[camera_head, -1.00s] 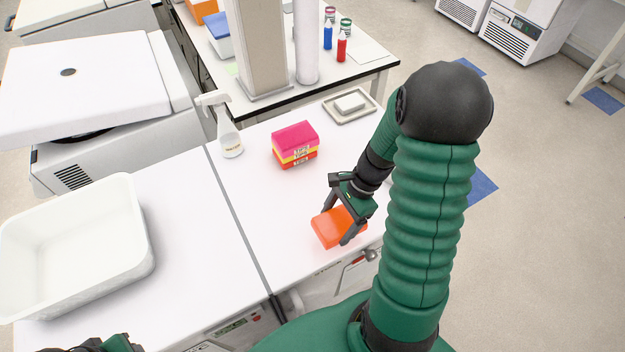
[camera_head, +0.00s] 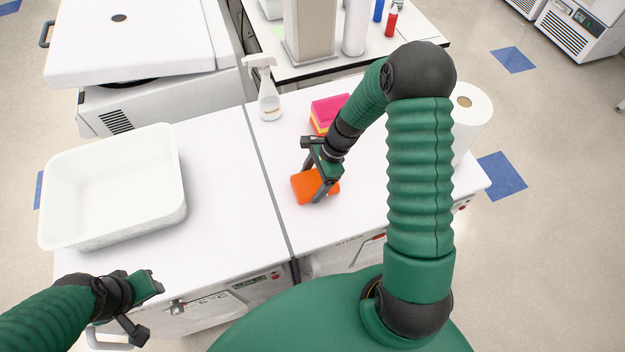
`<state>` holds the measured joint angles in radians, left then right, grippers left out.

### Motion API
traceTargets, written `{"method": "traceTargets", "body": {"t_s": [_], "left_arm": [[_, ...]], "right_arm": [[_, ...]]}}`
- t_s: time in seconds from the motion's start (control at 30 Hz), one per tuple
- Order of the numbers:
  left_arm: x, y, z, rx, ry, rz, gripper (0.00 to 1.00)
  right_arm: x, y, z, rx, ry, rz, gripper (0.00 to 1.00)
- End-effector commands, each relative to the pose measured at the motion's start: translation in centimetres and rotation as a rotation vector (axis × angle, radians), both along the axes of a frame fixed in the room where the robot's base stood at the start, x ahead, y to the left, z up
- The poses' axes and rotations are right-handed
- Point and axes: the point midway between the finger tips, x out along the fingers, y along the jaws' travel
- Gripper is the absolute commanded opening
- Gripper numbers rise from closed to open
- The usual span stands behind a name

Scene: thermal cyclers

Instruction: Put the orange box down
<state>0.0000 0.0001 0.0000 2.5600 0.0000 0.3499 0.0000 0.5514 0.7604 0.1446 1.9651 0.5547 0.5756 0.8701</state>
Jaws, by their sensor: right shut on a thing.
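The orange box (camera_head: 301,187) is a small flat block over the white bench top, right of the seam between the benches. My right gripper (camera_head: 316,182) comes down on it from above and is shut on it, one finger on each side. The box looks level and low over the bench; I cannot tell whether its underside touches the surface. My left gripper (camera_head: 146,307) is open and empty at the lower left, in front of the bench edge.
A stack of pink, yellow and red boxes (camera_head: 326,108) stands behind, partly hidden by my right arm. A spray bottle (camera_head: 269,99) stands at the back. A white tub (camera_head: 112,185) sits on the left bench. A paper roll (camera_head: 474,118) is at right. Bench around the orange box is clear.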

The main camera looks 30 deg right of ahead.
Motion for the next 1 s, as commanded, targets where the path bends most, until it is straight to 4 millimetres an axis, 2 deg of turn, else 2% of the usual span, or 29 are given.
{"method": "traceTargets", "body": {"t_s": [0.1, 0.13, 0.27, 0.53, 0.67, 0.77, 1.0], "left_arm": [[0.0, 0.0, -0.2, 0.0, 0.0, 0.0, 0.36], [0.0, 0.0, -0.1, 0.0, 0.0, 0.0, 0.36], [0.0, 0.0, -0.1, 0.0, 0.0, 0.0, 0.36], [0.0, 0.0, -0.1, 0.0, 0.0, 0.0, 0.36], [0.0, 0.0, 0.0, 0.0, 0.0, 0.0, 0.36], [0.0, 0.0, 0.1, 0.0, 0.0, 0.0, 0.36], [0.0, 0.0, 0.2, 0.0, 0.0, 0.0, 0.36]], "right_arm": [[0.0, -0.1, -0.3, 0.001, 0.0, -0.001, 0.25], [0.0, -0.1, -0.2, 0.0, 0.0, -0.001, 0.81], [0.0, -0.1, -0.1, 0.0, 0.0, -0.001, 0.98], [0.0, -0.1, -0.1, 0.0, 0.0, -0.001, 0.99], [0.0, -0.5, 0.7, -0.002, -0.002, -0.001, 0.99], [-0.2, -1.2, 2.6, -0.003, -0.004, -0.002, 0.99], [-0.7, -3.6, 8.3, -0.003, -0.004, -0.002, 0.99]]}}
